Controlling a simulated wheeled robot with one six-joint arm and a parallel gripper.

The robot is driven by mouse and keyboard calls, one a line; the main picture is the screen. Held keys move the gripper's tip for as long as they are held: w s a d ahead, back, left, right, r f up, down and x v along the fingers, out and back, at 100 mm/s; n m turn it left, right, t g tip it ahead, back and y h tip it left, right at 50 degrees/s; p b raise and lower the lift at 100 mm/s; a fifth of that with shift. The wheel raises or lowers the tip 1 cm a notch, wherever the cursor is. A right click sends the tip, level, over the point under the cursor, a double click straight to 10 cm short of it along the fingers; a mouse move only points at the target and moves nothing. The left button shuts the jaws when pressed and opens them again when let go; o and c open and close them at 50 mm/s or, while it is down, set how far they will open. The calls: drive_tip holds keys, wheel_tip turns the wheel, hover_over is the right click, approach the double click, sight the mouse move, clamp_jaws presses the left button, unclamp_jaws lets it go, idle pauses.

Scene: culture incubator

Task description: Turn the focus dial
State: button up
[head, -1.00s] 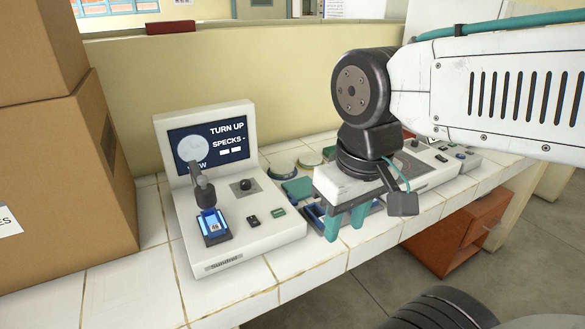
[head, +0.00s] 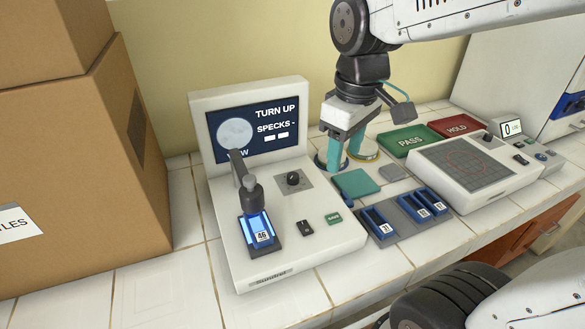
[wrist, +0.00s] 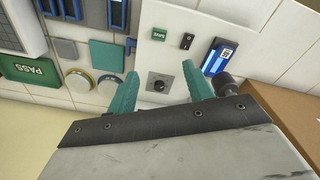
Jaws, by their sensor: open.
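The focus dial (head: 293,178) is a small black knob on a grey square plate on the white microscope console (head: 290,220). In the wrist view the dial (wrist: 158,84) appears beyond and between the fingertips, apart from them. My gripper (head: 346,165) is open and empty, with teal fingers pointing down, to the right of the dial and behind it in the head view. The console screen (head: 250,130) reads "TURN UP" and "SPECKS -" beside a pale disc. A blue-lit slide holder marked 46 (head: 262,236) sits under the scope's dark head.
Cardboard boxes (head: 80,160) stand left of the console. To its right are a teal pad (head: 356,183), blue trays (head: 378,222), a green PASS tray (head: 407,140), a red HOLD tray (head: 455,127) and another white device (head: 475,170). Bare tiles lie in front.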

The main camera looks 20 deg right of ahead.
drive_tip(key=w+a+f+n, duration=0.2)
drive_tip(key=w+f+n, duration=0.15)
drive_tip(key=w, duration=0.45)
drive_tip(key=n, duration=0.5)
hover_over(293, 175)
drive_tip(key=shift+m+g, duration=0.25)
drive_tip(key=shift+g, duration=0.15)
drive_tip(key=f, duration=0.4)
drive_tip(key=shift+s+f, duration=0.2)
drive_tip(key=shift+f, duration=0.1)
drive_tip(key=shift+w+f, duration=0.2)
drive_tip(key=shift+f, duration=0.5)
wheel_tip(293, 175, down, 7)
drive_tip(key=shift+r, duration=0.1)
drive_tip(key=c, duration=1)
